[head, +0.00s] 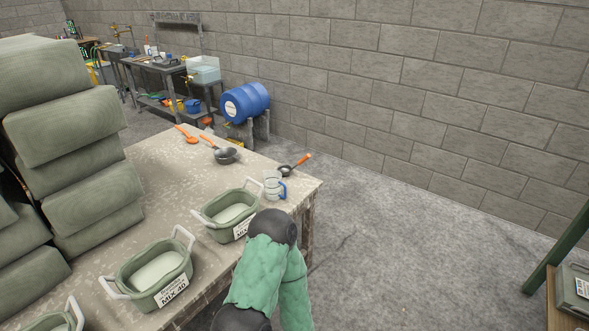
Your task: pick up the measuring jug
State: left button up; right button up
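The measuring jug (271,186) is clear with a blue handle on its right side. It stands upright near the right edge of the table, just beyond a green tub. One of my arms, in green covering with dark joints, rises from the bottom middle of the head view. Its bent dark joint is nearest the jug in the picture, just below it. No fingers show on this arm, and neither of my grippers is in view.
The worn table (163,210) holds green tubs (152,273) with pale contents, a dark pan (226,155), a small ladle-like tool (286,171) and orange-handled tools (186,134). Stacked green sacks (85,205) fill the left. Open floor (400,240) lies right of the table.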

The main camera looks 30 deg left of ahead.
aim_at(272, 183)
jog(key=i+u, duration=0.25)
jog(key=i, duration=0.2)
jog(key=i+u, duration=0.25)
jog(key=i, duration=0.2)
jog(key=i+l+u, duration=0.1)
jog(key=i+u, duration=0.15)
jog(key=i, duration=0.25)
jog(key=i+l+u, duration=0.25)
jog(key=i, duration=0.15)
